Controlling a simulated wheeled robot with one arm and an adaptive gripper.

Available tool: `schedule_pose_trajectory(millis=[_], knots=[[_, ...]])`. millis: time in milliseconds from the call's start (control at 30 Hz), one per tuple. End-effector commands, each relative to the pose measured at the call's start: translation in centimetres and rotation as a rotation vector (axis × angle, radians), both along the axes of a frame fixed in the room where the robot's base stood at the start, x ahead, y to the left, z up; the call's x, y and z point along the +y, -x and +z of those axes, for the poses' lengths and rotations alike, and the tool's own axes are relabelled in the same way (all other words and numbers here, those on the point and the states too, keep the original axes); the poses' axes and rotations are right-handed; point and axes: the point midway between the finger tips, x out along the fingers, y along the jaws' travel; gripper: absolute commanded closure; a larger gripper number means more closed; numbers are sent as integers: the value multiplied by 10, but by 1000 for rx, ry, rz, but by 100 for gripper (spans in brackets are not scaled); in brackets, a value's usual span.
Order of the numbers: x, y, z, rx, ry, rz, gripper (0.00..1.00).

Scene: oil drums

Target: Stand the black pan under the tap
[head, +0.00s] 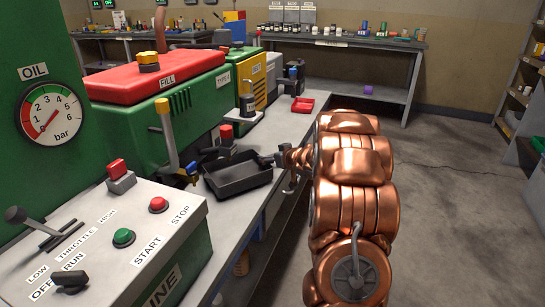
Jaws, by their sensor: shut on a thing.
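The black pan (238,181) is a shallow square tray on or just above the grey bench, close to its front edge. A small brass tap (191,170) with a blue part juts from the green machine, just left of the pan; most of the pan lies to the right of the tap. My gripper (270,161) is shut on the pan at its right side. The fingers are small and dark here, and the exact grip is partly hidden. I cannot tell whether the pan touches the bench.
The green drum housing with a red FILL lid (155,77) stands behind the tap. A control box (120,240) with START and STOP buttons fills the near left. A red tray (302,105) lies farther along the bench. The floor to the right is open.

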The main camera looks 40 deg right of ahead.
Motion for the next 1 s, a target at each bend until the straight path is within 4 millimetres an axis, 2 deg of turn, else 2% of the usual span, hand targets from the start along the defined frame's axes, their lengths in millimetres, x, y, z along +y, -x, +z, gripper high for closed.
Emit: schedule_pose_trajectory(millis=[733,767,900,1000], knots=[[0,0,-10,0,0,0,71],[0,0,-9,-1,0,0,15],[0,0,-9,0,0,0,1],[0,0,-9,0,0,0,0]])
